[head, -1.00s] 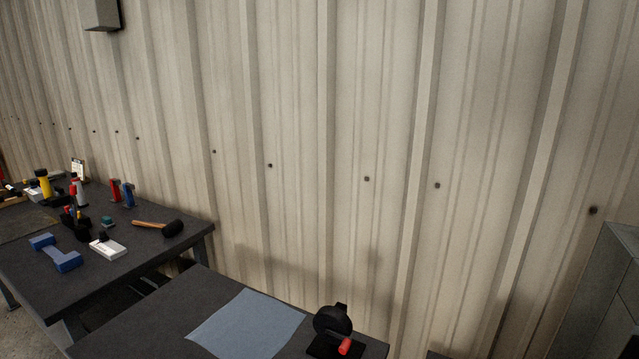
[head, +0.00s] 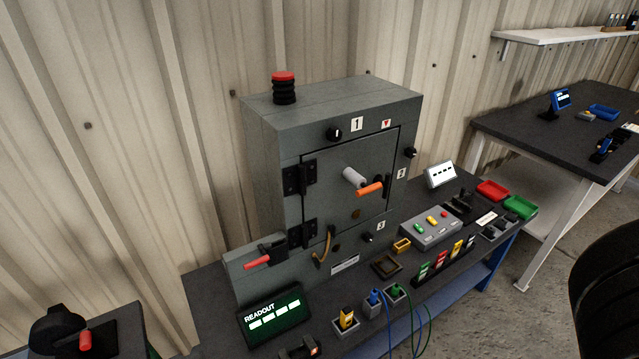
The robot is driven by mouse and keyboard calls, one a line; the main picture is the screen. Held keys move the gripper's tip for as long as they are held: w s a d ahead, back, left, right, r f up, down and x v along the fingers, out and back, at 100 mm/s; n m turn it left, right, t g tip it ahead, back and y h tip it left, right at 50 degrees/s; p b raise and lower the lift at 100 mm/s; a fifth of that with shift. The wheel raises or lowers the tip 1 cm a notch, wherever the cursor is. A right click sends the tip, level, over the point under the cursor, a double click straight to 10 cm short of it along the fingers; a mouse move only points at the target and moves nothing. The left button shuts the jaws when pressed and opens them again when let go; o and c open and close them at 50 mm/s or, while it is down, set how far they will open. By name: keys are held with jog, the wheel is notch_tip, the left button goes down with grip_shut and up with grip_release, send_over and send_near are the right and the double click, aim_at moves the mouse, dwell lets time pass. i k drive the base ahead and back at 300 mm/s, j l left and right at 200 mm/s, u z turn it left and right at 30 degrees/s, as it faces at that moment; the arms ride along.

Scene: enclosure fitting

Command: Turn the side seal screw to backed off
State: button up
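A grey enclosure (head: 270,170) stands on the bench with its hinged front door (head: 335,200) closed. The door carries a grey cylinder and an orange handle (head: 369,189). A black knob (head: 411,153) sits at the enclosure's right side, close to a label "2" (head: 401,173); it looks like the side seal screw, but its setting is too small to read. Similar black knobs are at label "1" (head: 334,134) on top of the front and at label "3" (head: 367,238) below the door. My gripper is not in view.
A red-topped black stack (head: 284,88) stands on the enclosure. A red-handled lever (head: 257,262), a readout screen (head: 272,314), a button box (head: 431,229) and sockets with cables crowd the bench front. A dark rounded shape (head: 606,285) fills the lower right.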

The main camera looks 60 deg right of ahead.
aim_at(410, 153)
jog(key=z, duration=1.65)
